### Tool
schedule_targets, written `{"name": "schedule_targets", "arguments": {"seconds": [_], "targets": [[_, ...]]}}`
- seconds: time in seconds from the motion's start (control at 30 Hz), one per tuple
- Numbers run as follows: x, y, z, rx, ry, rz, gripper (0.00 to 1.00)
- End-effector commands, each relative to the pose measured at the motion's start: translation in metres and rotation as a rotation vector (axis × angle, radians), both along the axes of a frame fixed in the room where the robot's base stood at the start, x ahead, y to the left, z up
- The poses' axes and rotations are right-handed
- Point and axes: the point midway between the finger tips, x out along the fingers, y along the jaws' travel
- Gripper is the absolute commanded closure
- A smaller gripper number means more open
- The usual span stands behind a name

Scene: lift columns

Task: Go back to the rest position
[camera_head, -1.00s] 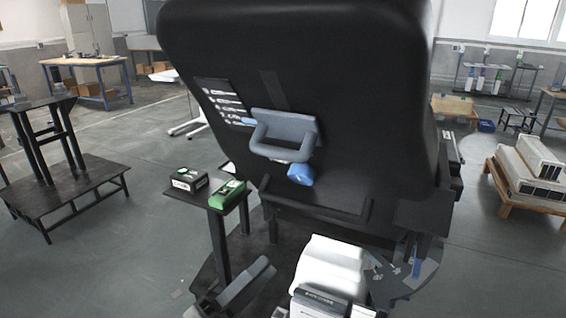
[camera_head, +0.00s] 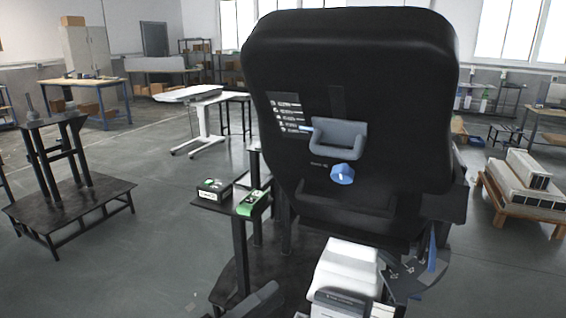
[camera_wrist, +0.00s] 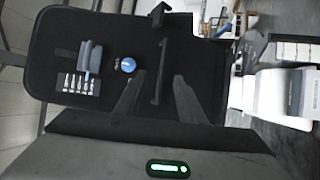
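My gripper (camera_wrist: 158,100) shows in the wrist view as two dark grey fingers standing apart, with nothing between them. Beyond them is a large upright black panel (camera_wrist: 85,30), seen turned sideways. On the panel are a grey-blue handle (camera_wrist: 91,58) and a round blue knob (camera_wrist: 128,65), both clear of the fingers. In the head view the same panel (camera_head: 350,60) stands upright in the middle, with the handle (camera_head: 338,147) and the knob (camera_head: 342,174) on its face. I cannot make out my gripper in the head view.
A small dark stand left of the panel carries a black-and-white box (camera_head: 213,188) and a green box (camera_head: 251,203). A white object (camera_head: 346,265) is at the bottom. A low dark platform (camera_head: 75,212) stands left, a pallet (camera_head: 520,205) right.

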Motion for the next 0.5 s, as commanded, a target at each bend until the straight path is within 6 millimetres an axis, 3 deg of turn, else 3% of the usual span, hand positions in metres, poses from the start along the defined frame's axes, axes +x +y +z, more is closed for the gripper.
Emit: {"name": "schedule_targets", "arguments": {"seconds": [0.03,0.27,0.5], "targets": [[0.001,-0.017,-0.001,0.044,0.046,-0.062,0.64],[-0.01,-0.08,-0.012,0.27,0.273,-0.309,0.64],[-0.046,-0.137,-0.019,0.711,0.568,-0.54,0.64]]}}
